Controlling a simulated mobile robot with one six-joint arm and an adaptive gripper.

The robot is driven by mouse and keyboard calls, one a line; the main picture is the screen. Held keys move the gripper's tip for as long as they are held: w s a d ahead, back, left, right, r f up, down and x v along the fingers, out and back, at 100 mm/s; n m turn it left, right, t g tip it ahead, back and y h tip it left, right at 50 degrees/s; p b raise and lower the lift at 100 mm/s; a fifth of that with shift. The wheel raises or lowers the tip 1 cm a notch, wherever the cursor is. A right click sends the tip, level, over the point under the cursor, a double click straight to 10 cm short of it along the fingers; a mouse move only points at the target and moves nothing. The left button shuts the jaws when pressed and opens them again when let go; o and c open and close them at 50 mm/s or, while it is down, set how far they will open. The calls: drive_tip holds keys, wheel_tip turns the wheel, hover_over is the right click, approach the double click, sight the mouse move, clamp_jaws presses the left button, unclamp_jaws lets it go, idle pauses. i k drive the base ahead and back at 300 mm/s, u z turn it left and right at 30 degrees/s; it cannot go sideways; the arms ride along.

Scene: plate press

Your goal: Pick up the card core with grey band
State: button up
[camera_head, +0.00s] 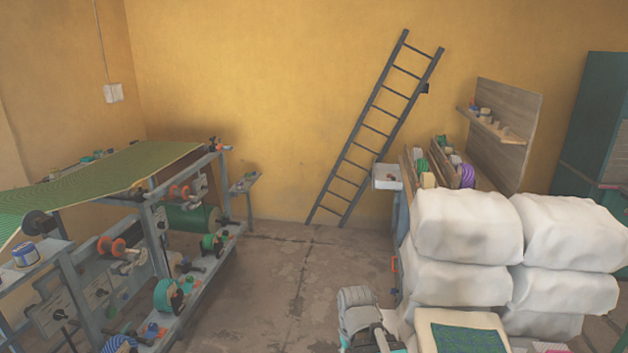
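I cannot single out a card core with a grey band; the small items are too far away to read their bands. Small tan and pale cylinders (485,115) stand on the wall shelf at the right. More rolls, including a tan one (428,180), sit in the wooden rack below and left of that shelf. My gripper's fingers do not show. A grey rounded shape (356,304) with dark and teal parts beside it rises from the bottom edge, and I cannot tell what it is.
A blue-grey machine frame (160,250) with spools and a green sheet (110,175) fills the left. White bales (468,228) stack at the right. A ladder (372,130) leans on the back wall. Bare floor (300,270) runs between them. A small side shelf (244,182) holds tiny items.

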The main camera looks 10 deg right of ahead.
sight(485, 113)
drive_tip(key=u, duration=0.2)
drive_tip(key=i, duration=0.85)
drive_tip(key=u, duration=0.25)
drive_tip(key=i, duration=1.8)
drive_tip(key=z, duration=0.3)
drive_tip(key=i, duration=0.8)
drive_tip(key=z, duration=0.75)
drive_tip(key=i, duration=0.55)
drive_tip(key=z, duration=1)
drive_tip(key=i, duration=0.8)
drive_tip(key=z, duration=0.4)
drive_tip(key=k, duration=0.3)
